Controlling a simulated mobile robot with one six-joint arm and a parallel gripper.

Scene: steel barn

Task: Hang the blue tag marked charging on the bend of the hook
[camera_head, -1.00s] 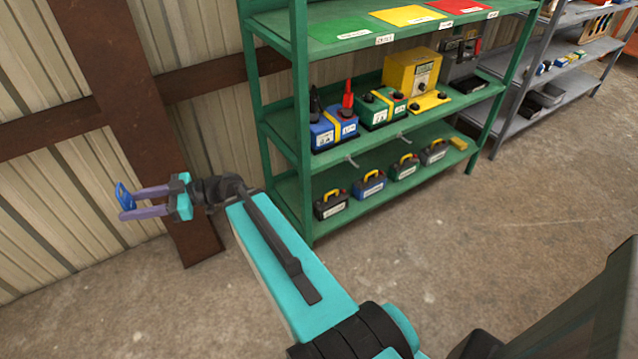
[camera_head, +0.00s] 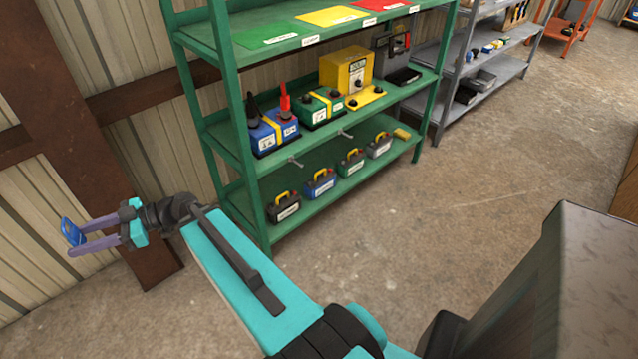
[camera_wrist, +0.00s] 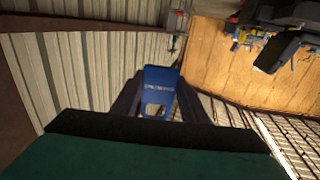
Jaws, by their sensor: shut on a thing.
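My gripper (camera_head: 92,238) is at the far left of the head view, stretched out in front of the corrugated wall. It is shut on the blue tag (camera_head: 70,231), which sits at its fingertips. In the wrist view the tag (camera_wrist: 158,90) is between the fingers, with a line of white lettering too blurred to read and a slot. Two pale hooks stick out from the front edge of the green rack's middle shelf: one at the left (camera_head: 296,163) and one further right (camera_head: 346,134). Both are empty and well to the right of my gripper.
The green rack (camera_head: 262,222) carries batteries (camera_head: 274,132), a yellow charger (camera_head: 346,72) and several handled boxes (camera_head: 320,183). A brown steel post (camera_head: 85,150) stands behind my gripper. A grey rack (camera_head: 490,62) stands further right. The concrete floor before the racks is clear.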

